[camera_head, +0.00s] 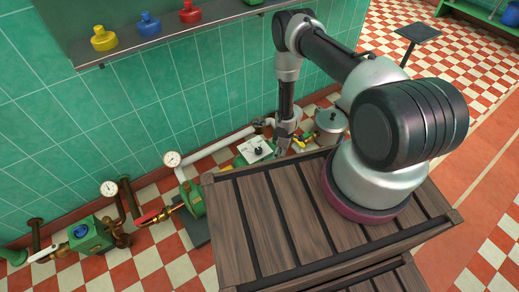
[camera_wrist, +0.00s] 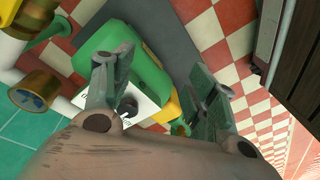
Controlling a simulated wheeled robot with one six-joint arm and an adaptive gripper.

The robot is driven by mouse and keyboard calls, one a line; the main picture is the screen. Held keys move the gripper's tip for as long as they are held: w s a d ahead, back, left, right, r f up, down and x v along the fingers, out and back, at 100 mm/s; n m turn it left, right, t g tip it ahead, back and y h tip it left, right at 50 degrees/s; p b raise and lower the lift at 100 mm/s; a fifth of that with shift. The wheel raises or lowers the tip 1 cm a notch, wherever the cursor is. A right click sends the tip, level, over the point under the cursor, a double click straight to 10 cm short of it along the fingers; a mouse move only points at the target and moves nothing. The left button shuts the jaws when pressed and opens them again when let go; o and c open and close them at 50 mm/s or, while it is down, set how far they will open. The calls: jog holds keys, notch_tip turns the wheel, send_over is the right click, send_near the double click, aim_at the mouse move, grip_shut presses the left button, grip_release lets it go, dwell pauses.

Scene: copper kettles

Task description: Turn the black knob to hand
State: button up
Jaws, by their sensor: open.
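The black knob (camera_head: 259,151) sits on a white plate (camera_head: 249,154) on top of a green box near the tiled wall. In the wrist view the black knob (camera_wrist: 127,107) shows beside the left finger, partly hidden by it, with the white plate (camera_wrist: 148,108) around it. The green box (camera_wrist: 148,75) lies beyond. My gripper (camera_head: 284,143) points down just right of the plate in the head view. In the wrist view my gripper (camera_wrist: 163,66) has its fingers spread apart with nothing held. I see no clear contact with the knob.
A wooden slatted crate (camera_head: 255,225) stands close in front. A grey lidded pot (camera_head: 331,121) stands to the right of my gripper. A white pipe (camera_head: 222,144) runs along the wall past a gauge (camera_head: 172,159). A red-handled valve (camera_head: 148,217) lies further left.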

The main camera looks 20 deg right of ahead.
aim_at(259, 149)
jog(key=w+a+r+n+t+y, duration=0.2)
jog(key=w+a, duration=0.3)
jog(key=w, duration=0.2)
jog(key=x, duration=0.7)
jog(key=shift+w+a+f, duration=0.15)
jog(key=shift+w+a, duration=0.15)
jog(key=shift+a, duration=0.2)
jog(key=c, duration=1)
